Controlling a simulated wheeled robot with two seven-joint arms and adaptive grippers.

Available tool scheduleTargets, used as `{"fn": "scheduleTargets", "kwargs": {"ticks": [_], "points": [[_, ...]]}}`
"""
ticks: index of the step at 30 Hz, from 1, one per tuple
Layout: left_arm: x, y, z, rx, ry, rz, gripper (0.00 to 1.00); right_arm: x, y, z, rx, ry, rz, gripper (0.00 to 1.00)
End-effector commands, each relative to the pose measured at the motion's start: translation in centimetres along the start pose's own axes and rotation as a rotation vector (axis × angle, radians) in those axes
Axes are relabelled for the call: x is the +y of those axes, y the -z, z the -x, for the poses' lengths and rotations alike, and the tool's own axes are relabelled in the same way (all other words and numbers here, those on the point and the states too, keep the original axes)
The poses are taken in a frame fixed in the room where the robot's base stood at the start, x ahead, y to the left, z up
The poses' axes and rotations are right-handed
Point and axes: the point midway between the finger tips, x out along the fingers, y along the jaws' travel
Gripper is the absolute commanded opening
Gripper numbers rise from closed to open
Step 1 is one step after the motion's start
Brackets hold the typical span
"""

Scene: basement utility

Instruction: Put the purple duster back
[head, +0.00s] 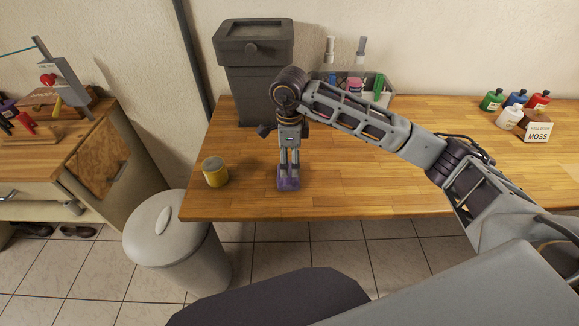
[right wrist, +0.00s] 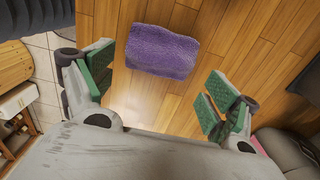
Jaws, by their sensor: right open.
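The purple duster (head: 289,184) lies on the wooden worktop near its front edge, below my right gripper (head: 289,160). In the right wrist view the duster (right wrist: 163,52) is a soft, textured purple block lying flat on the wood. My right gripper (right wrist: 158,78) is open, its green-padded fingers spread wide on either side with nothing between them. My left gripper is not in view.
A yellow tin (head: 215,172) stands left of the duster. Behind are a dark lidded bin (head: 253,55) and a grey caddy (head: 388,92) holding several items. Coloured bottles (head: 515,98) and a MOSS sign (head: 537,136) stand right. A pedal bin (head: 170,240) stands on the floor.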

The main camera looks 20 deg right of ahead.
Motion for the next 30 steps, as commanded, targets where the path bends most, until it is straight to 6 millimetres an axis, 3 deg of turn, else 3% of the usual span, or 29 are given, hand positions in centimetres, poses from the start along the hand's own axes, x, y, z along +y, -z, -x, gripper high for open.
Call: {"fn": "scheduleTargets", "kwargs": {"ticks": [15, 30], "points": [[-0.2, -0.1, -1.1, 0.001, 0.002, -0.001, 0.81, 0.0, 0.0, 6.1, -0.001, 0.001, 0.000, 0.88], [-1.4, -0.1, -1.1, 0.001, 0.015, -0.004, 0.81, 0.0, 0.0, 7.2, 0.000, 0.000, -0.001, 0.88]]}}
